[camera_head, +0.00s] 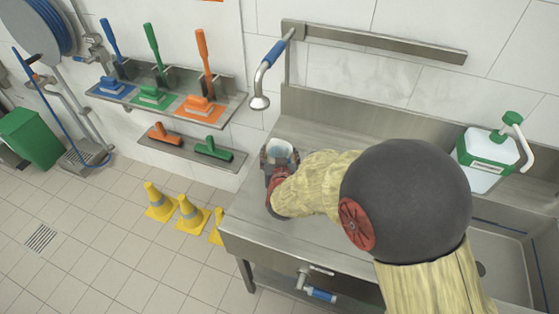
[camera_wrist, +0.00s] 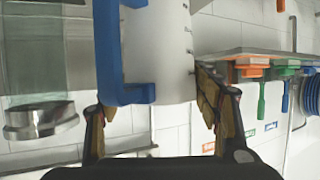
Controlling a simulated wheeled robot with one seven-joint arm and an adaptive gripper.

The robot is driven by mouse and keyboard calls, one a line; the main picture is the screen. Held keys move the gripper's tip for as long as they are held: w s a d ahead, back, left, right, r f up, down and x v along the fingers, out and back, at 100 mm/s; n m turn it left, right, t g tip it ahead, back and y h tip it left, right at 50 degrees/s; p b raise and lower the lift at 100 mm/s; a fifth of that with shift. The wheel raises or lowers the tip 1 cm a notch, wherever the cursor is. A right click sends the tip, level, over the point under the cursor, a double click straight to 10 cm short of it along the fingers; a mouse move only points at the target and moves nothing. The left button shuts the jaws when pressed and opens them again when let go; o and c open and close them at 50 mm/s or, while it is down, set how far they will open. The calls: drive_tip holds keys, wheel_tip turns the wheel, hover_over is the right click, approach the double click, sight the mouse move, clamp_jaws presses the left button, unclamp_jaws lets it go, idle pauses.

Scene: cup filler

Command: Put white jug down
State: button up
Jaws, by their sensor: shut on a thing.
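The white jug (camera_head: 282,150) is in my gripper (camera_head: 279,163), over the left part of the steel counter (camera_head: 262,215). In the wrist view the white body of the jug (camera_wrist: 165,50) stands between my fingers (camera_wrist: 158,105), with its blue handle (camera_wrist: 108,50) on the left side. My gripper is shut on the jug's body. My gripper and arm hide part of the jug in the head view. I cannot tell whether its base touches the counter.
A blue-handled spray tap (camera_head: 260,101) hangs just above and left of the jug. A white-and-green canister (camera_head: 485,160) stands at the right by the sink (camera_head: 505,260). Yellow cones (camera_head: 190,212) stand on the floor.

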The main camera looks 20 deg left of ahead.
drive_tip(key=shift+f, duration=1.3)
drive_tip(key=shift+f+b, duration=0.15)
drive_tip(key=shift+b, duration=0.2)
drive_tip(key=o, duration=1.2)
drive_tip(key=shift+c, duration=0.2)
drive_tip(key=shift+s, duration=0.1)
drive_tip(key=shift+r, duration=0.2)
drive_tip(key=shift+s+r, duration=0.15)
drive_tip(key=shift+s, duration=0.1)
drive_tip(key=p+v, duration=0.2)
drive_tip(key=v, duration=0.9)
